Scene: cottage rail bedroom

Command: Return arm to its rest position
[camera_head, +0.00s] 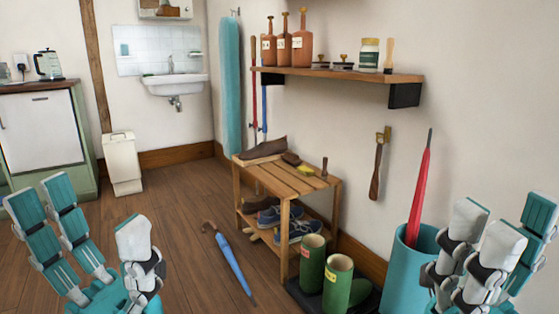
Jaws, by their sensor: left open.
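My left gripper (94,214) is at the lower left, in front of the wooden floor. Its teal fingers stand apart from the white-faced finger, and nothing is between them. My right gripper (508,214) is at the lower right, fingers pointing up and spread, with nothing visible held. It overlaps the right side of a teal bin (403,270) in the picture; I cannot tell whether they touch. The lower parts of both grippers are cut off by the frame edge.
A wooden bench (285,181) holds shoes and brushes. A red umbrella (419,190) stands in the bin. A wall shelf (340,74) carries bottles. Open floor (175,225) lies at centre left.

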